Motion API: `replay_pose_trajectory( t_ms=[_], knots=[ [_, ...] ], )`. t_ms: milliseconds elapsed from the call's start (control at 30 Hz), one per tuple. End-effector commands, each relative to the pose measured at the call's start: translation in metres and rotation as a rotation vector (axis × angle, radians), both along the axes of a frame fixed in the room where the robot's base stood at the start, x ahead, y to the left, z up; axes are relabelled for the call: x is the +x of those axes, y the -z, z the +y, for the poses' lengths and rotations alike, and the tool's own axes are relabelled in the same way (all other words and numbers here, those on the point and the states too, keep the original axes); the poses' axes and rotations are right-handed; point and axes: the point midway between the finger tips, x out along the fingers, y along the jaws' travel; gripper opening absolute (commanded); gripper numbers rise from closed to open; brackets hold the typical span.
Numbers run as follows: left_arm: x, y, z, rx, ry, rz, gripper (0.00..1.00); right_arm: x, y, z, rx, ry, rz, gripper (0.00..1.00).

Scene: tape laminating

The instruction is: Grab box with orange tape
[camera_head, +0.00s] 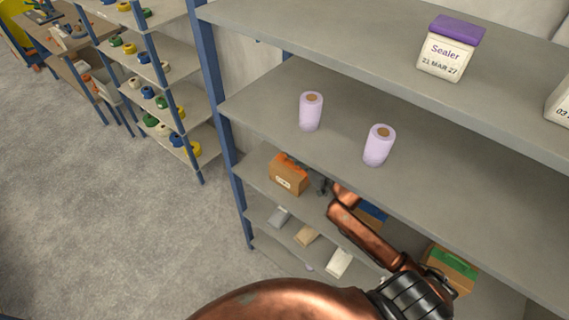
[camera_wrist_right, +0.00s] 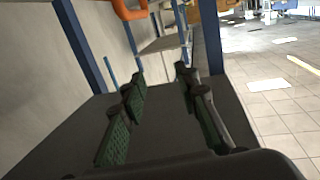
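A brown cardboard box with orange tape on top (camera_head: 288,176) sits at the left end of a middle shelf in the head view, with a pale label on its front. My right gripper (camera_head: 322,185) is just right of the box, partly hidden by the shelf above and my arm. In the right wrist view, its two green-padded fingers (camera_wrist_right: 160,75) are apart with nothing between them. An orange piece (camera_wrist_right: 131,9) is cut off at the top of that view; I cannot tell what it belongs to. My left gripper is not in view.
The shelf above (camera_head: 262,105) holds two lilac rolls (camera_head: 310,111) (camera_head: 378,146) and overhangs my right arm. A blue-topped box (camera_head: 373,212) and a green-topped box (camera_head: 450,266) stand further right. A blue upright post (camera_head: 220,125) bounds the shelf's left end.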

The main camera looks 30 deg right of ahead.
Motion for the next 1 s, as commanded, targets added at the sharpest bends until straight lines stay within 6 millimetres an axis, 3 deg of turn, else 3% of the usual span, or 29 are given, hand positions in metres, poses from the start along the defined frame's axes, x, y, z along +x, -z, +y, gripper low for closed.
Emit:
replay_pose_trajectory(
  t_ms=[100,433,733,1000],
  knots=[
    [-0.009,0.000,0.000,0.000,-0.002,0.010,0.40,-0.001,0.019,-0.001,0.004,0.002,0.006,0.29],
    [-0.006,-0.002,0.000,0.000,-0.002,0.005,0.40,0.000,0.081,0.001,0.002,0.000,0.004,0.29],
    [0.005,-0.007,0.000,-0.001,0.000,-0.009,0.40,0.026,0.077,0.006,0.000,-0.002,0.000,0.29],
    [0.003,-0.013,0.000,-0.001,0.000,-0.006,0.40,0.066,0.079,0.014,0.001,-0.001,0.000,0.29]
  ],
)
